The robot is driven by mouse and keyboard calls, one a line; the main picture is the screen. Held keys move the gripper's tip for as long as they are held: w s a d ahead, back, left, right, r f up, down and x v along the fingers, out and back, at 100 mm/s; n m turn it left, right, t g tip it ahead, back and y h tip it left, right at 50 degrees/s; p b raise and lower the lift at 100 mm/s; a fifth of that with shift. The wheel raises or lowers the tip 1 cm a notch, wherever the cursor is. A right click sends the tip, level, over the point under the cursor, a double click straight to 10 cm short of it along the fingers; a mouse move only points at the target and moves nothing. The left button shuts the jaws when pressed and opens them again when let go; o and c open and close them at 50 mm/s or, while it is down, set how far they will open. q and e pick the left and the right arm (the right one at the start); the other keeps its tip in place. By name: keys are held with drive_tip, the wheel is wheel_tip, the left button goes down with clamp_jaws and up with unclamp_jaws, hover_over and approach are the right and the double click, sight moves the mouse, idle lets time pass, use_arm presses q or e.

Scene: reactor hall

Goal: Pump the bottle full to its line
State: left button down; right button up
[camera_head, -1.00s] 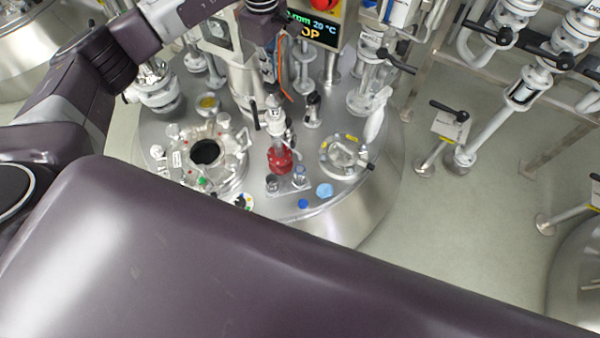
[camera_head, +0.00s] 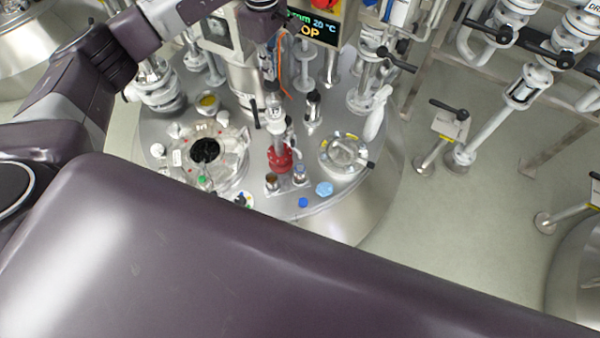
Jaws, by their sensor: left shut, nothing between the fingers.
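My left arm comes in from the upper left, and its gripper (camera_head: 269,73) points down above the sampling fitting. It is shut with nothing in it; its fingertips are small and hard to make out. The white and metal fitting (camera_head: 275,108) stands on the steel vessel lid, with a red part (camera_head: 280,157) low on it. Just in front, a small bottle (camera_head: 272,183) with a brownish top stands beside a clear one (camera_head: 299,175). I cannot make out a fill line or level. My right gripper is not in view.
A round open port (camera_head: 205,151) lies left of the fitting, and a glass port (camera_head: 343,154) right. A display (camera_head: 311,27) stands behind.

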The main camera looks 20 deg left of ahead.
sight(271, 83)
use_arm(q)
drive_tip(key=shift+f, duration=0.2)
drive_tip(key=shift+f+b, duration=2.25)
drive_tip(key=shift+f, duration=0.7)
drive_tip(key=shift+r, duration=0.2)
drive_tip(key=shift+r+p, duration=1.9)
drive_tip(key=shift+r, duration=1.05)
drive_tip(key=shift+f, duration=0.1)
